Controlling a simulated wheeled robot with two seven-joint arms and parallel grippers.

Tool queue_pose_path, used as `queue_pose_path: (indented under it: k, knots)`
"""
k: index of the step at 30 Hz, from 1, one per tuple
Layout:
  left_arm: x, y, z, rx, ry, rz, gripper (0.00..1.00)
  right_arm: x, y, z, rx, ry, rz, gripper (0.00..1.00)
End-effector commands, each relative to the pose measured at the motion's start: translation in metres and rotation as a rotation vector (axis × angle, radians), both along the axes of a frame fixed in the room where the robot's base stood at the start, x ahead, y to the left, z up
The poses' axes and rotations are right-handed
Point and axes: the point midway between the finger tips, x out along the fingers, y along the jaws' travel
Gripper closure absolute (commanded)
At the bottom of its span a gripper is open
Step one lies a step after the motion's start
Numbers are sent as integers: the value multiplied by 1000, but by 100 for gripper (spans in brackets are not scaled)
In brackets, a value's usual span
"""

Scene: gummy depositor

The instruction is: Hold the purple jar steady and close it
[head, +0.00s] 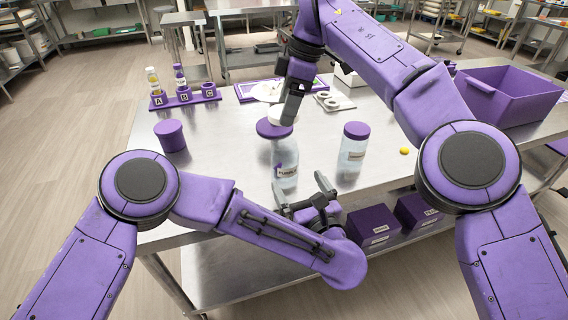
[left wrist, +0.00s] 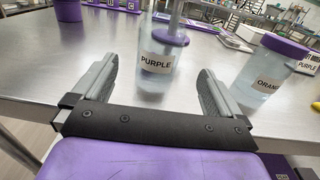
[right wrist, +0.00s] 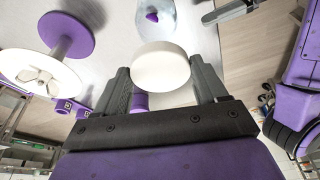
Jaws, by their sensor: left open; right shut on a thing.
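The clear jar labelled PURPLE (head: 285,172) stands upright on the metal table; its label also shows in the left wrist view (left wrist: 157,63). My left gripper (head: 301,187) is open and empty on the near side of this jar, its fingers pointing at it, apart from it. My right gripper (head: 290,112) is shut on a white round lid-like piece, clearest in the right wrist view (right wrist: 160,66). The right wrist view shows the jar (right wrist: 155,18) beyond the piece, with a purple bit inside. No purple lid is visible on this jar.
A lidded jar labelled ORANGE (left wrist: 262,75) stands to the right. A wide purple disc (head: 272,128) is behind the purple jar. A purple cylinder (head: 170,136), an A-B-C rack (head: 185,98), a yellow piece (head: 404,151) and a purple bin (head: 512,100) are around the table.

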Motion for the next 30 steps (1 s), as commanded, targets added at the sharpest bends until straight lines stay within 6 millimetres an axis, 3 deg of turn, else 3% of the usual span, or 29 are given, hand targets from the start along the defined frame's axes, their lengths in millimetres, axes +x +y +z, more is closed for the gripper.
queue_pose_path:
  k: [16, 21, 30]
  knots:
    - [92, 35, -1, 2, 1, 3, 0, 0, 0, 0, -1, 1, 1, 61]
    - [105, 39, -1, 2, 1, 0, 0, 0, 0, 0, -1, 0, 2, 61]
    - [108, 40, 0, 3, 0, -1, 0, 0, 0, 0, -1, 0, 2, 61]
